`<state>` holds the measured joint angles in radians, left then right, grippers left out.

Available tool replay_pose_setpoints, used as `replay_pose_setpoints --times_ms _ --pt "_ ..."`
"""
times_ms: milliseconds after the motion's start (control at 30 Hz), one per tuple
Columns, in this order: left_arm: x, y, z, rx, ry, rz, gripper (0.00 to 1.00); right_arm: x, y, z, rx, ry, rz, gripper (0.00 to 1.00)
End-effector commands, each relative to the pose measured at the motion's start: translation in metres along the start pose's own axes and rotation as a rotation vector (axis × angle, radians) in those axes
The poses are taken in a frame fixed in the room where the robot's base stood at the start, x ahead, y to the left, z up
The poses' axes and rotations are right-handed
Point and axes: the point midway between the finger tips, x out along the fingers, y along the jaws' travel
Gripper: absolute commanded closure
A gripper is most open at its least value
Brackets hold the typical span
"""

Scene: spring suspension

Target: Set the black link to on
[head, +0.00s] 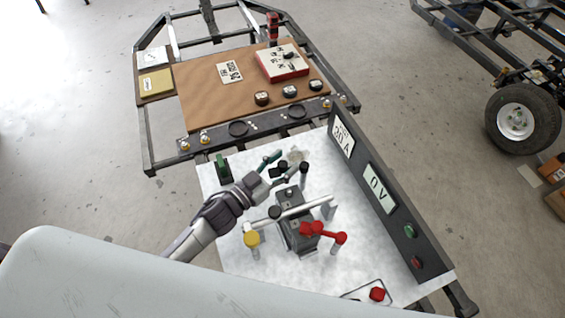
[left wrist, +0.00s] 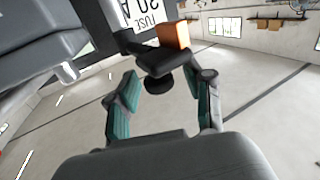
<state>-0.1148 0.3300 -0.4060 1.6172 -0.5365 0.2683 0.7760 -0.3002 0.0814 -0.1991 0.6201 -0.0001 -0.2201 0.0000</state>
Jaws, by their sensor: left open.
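My left gripper (head: 277,168) is open above the far part of the white panel (head: 340,240), and its teal-padded fingers show apart in the left wrist view (left wrist: 160,98). A black knob (head: 303,168) on a short post stands just right of the fingers; it looks like part of the black link. In the left wrist view a black rounded knob (left wrist: 157,83) shows between the fingers, with a gap on both sides. Another black knob (head: 275,212) sits by the grey centre block. I cannot tell the link's exact position. My right gripper is not in view.
A red-knobbed link (head: 322,231) and a yellow knob (head: 251,239) stand nearer on the panel. A green part (head: 222,168) is at its left edge. An upright dark meter board (head: 385,205) borders the right. A wooden board (head: 235,95) lies beyond.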

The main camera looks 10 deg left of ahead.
Motion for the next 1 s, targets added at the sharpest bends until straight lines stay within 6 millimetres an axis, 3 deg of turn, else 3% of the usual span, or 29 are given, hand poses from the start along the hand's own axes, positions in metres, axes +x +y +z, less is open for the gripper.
replay_pose_setpoints --times_ms 167,267,700,1000 --pt "-0.005 0.000 0.001 0.000 -0.001 0.000 0.48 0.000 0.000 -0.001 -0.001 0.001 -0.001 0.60" --pt "-0.017 0.000 0.002 -0.001 -0.004 0.000 0.48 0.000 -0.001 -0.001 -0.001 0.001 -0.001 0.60" --pt "-0.103 0.000 0.001 -0.001 -0.003 0.000 0.48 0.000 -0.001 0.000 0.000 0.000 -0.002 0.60" --pt "-0.120 0.000 0.000 0.000 0.000 0.000 0.48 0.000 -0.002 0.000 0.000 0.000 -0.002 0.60"
